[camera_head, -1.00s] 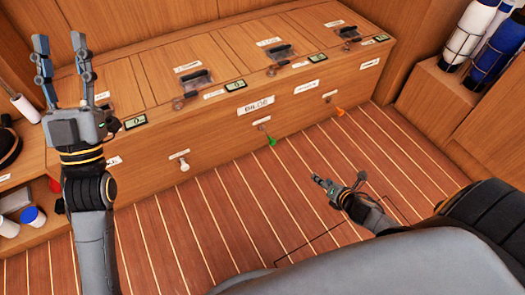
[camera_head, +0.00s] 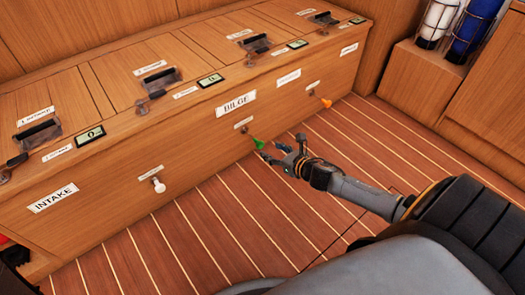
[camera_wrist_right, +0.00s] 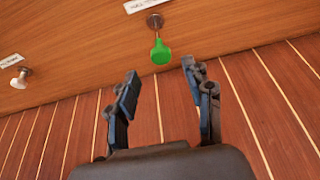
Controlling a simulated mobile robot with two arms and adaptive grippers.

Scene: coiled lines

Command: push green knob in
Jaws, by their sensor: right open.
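The green knob (camera_head: 258,144) sticks out on a short stem from the front of the wooden locker (camera_head: 110,190), low under the BILGE label. In the right wrist view the green knob (camera_wrist_right: 160,52) hangs from a round metal base, just beyond the fingertips and between their lines. My right gripper (camera_head: 272,152) is open, close to the knob on its right side; its two fingers (camera_wrist_right: 160,85) are spread and empty in the wrist view. I see no contact with the knob.
A white knob (camera_head: 159,185) is to the left and an orange knob (camera_head: 326,102) to the right on the same front. Latches and small displays line the locker top. The striped floor (camera_head: 210,235) is clear. Blue and white cylinders stand at upper right.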

